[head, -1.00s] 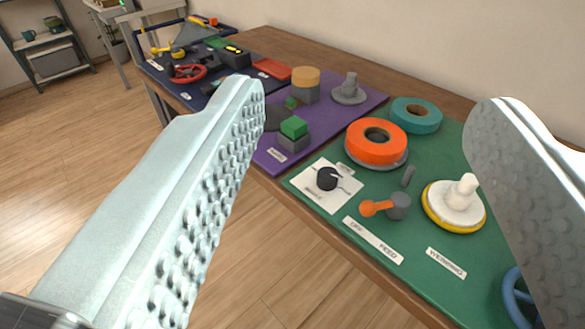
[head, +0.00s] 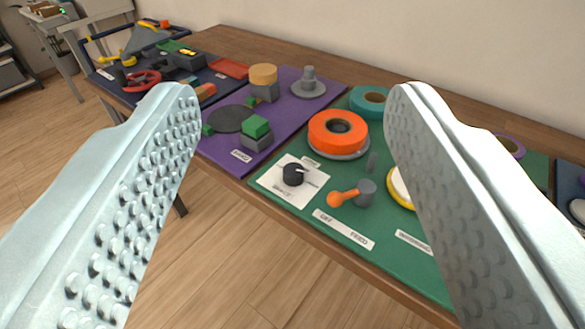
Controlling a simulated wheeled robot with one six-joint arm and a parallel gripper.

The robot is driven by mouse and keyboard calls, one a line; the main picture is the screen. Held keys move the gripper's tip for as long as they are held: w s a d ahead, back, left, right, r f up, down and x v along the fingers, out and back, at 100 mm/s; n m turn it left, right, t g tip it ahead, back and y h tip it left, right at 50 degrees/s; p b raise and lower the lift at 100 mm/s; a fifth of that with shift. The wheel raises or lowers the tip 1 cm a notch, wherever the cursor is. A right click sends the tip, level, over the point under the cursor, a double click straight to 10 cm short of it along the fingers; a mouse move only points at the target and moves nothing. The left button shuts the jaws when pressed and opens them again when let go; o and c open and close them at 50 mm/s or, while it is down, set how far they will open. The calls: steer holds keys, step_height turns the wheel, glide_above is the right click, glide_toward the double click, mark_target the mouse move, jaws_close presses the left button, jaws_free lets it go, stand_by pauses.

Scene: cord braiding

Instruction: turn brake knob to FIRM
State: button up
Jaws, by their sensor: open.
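The brake knob (head: 293,174) is a small black dial with a pale pointer mark. It sits on a white label plate (head: 305,191) at the near left corner of the green mat (head: 372,258). The lettering on the plate is too small to read. My gripper (head: 292,95) is open and empty, its two studded jaws wide apart. In the picture the knob shows between the jaws, beyond and below them, and nothing touches it. The right jaw hides part of the green mat.
An orange lever (head: 343,198) on a grey post stands right of the knob, above an OFF/FEED label (head: 343,229). An orange ring (head: 338,131) is behind. A purple mat (head: 222,156) with green blocks lies left. Open floor is in front of the table.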

steer(key=w+f+m+g, duration=0.35)
steer(key=w+g, duration=0.35)
steer(key=w, duration=0.6)
steer(key=m+g, duration=0.7)
steer(key=g, duration=0.3)
glide_toward(294, 169)
steer(key=shift+n, duration=0.25)
step_height(294, 169, down, 9)
steer(key=shift+w+f, duration=0.1)
steer(key=c, duration=1)
